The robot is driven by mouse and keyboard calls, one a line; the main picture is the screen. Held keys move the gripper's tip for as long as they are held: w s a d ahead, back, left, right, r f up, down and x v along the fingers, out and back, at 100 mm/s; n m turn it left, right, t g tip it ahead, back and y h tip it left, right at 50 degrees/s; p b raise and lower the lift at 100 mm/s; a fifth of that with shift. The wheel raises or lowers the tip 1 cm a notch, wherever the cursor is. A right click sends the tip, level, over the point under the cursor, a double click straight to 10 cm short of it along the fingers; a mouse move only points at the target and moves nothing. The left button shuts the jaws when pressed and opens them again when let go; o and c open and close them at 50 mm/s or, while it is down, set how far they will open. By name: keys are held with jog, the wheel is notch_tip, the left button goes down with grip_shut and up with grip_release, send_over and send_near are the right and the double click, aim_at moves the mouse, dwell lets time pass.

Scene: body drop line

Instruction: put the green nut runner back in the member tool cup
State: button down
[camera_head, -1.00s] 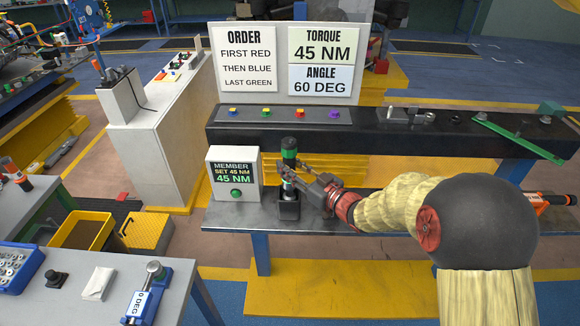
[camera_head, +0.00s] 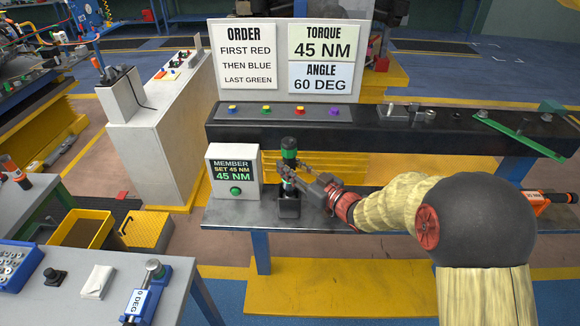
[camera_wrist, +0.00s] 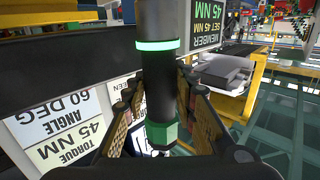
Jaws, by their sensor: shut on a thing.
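The green nut runner (camera_head: 289,150) stands upright, a dark tool with a green top. My gripper (camera_head: 280,178) is shut on its body from the right. The member tool cup (camera_head: 289,207) is a black cup on the grey shelf, directly under the tool. The tool's lower end meets the cup's top; I cannot tell how deep it sits. In the wrist view the nut runner (camera_wrist: 159,95) runs between both fingers, with a lit green ring and a green end. The cup is not clear there.
The member controller box (camera_head: 234,172) reads 45 NM and stands left of the cup. A black beam (camera_head: 370,140) runs behind and above the shelf. An orange tool (camera_head: 556,198) lies at the shelf's right. A yellow bin (camera_head: 85,230) is at lower left.

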jog(key=shift+f+b, duration=1.4)
jog(key=shift+f, duration=0.35)
dwell(0.6)
jog(key=c, duration=1.7)
grip_release()
jog(key=shift+o, duration=1.2)
jog(key=shift+o, duration=0.6)
jog(key=shift+f, duration=0.1)
jog(key=shift+f, duration=0.15)
jog(key=p+v, duration=0.1)
jog(key=v, duration=0.6)
